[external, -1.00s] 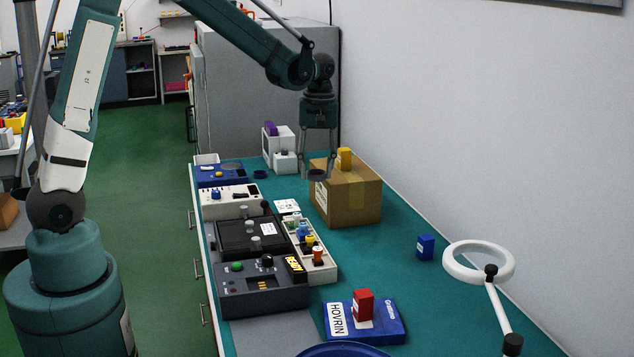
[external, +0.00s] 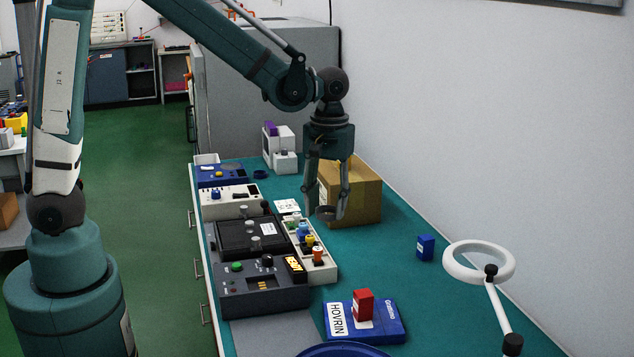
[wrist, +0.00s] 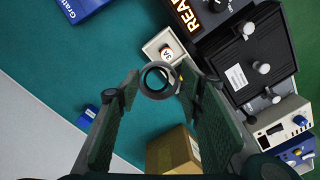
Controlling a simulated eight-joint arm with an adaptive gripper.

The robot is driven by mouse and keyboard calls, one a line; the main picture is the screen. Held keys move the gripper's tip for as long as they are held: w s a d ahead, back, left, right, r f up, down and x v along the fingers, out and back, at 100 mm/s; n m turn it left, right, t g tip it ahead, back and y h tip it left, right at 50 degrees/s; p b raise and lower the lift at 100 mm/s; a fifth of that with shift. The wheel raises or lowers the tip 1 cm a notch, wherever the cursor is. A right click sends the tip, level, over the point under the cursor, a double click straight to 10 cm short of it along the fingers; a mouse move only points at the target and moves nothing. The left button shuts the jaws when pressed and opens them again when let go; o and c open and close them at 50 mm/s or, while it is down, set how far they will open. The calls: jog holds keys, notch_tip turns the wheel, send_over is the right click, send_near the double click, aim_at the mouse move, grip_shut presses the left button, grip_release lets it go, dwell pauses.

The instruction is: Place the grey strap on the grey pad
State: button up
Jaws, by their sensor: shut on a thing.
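The grey strap, a dark grey ring, (external: 325,218) is held between the fingertips of my gripper (external: 326,206), above the bench and in front of the cardboard box in the external view. In the wrist view the ring (wrist: 155,96) sits at the tips of my gripper (wrist: 158,84), its opening facing the camera. A flat grey pad (external: 270,335) lies on the near left of the bench, partly covered by the dark console and cut by the frame edge. It is well nearer the external camera than my gripper.
The cardboard box (external: 360,195) stands behind my gripper. A cream tray of coloured knobs (external: 325,268) and a dark console (external: 265,287) are nearby. A blue HOVRIN box (external: 385,322) bears a red block (external: 363,303). Green bench is clear around the small blue block (external: 425,247).

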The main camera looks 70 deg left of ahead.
jog(key=s+d+m, duration=0.2)
jog(key=s+d, duration=0.2)
jog(key=d, duration=0.3)
jog(key=s+d+m, duration=0.1)
jog(key=s+d, duration=0.4)
jog(key=d, duration=0.2)
jog(key=m, duration=0.4)
send_over(268, 346)
notch_tip(268, 346, down, 7)
jog(key=shift+r, duration=0.15)
jog(key=shift+f+b, duration=0.6)
jog(key=shift+f, duration=2.35)
jog(key=shift+f+b, duration=0.3)
jog(key=shift+f, duration=1.8)
jog(key=shift+f, duration=0.15)
